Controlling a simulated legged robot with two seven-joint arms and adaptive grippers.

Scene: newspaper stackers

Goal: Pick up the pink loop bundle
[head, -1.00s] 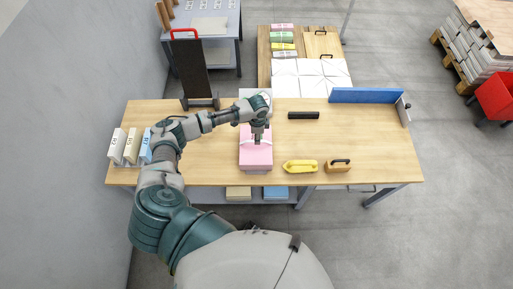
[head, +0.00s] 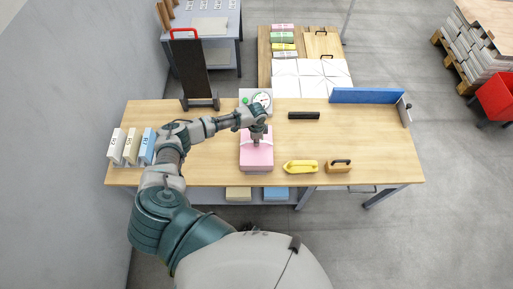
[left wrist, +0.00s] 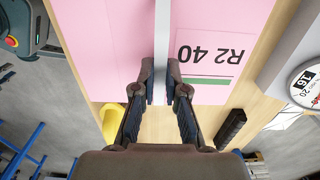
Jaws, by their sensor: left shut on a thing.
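The pink loop bundle (head: 257,161) lies on the wooden workbench at its front middle, with a pale band across it. In the left wrist view the bundle (left wrist: 105,45) fills the top, with a white strap running up its middle and a label reading "R2 40". My left gripper (head: 257,140) is over the bundle from above. In the left wrist view its fingers (left wrist: 160,93) are closed on the white strap. I cannot tell any gap between the bundle and the bench. My right gripper is not in view.
A dial scale (head: 262,100) stands just behind the bundle. A yellow tool (head: 300,167) and a wooden-handled block (head: 338,166) lie to its right, a black bar (head: 304,115) behind them. Labelled upright bundles (head: 131,146) stand at the left end. A blue fence (head: 366,95) lines the back right.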

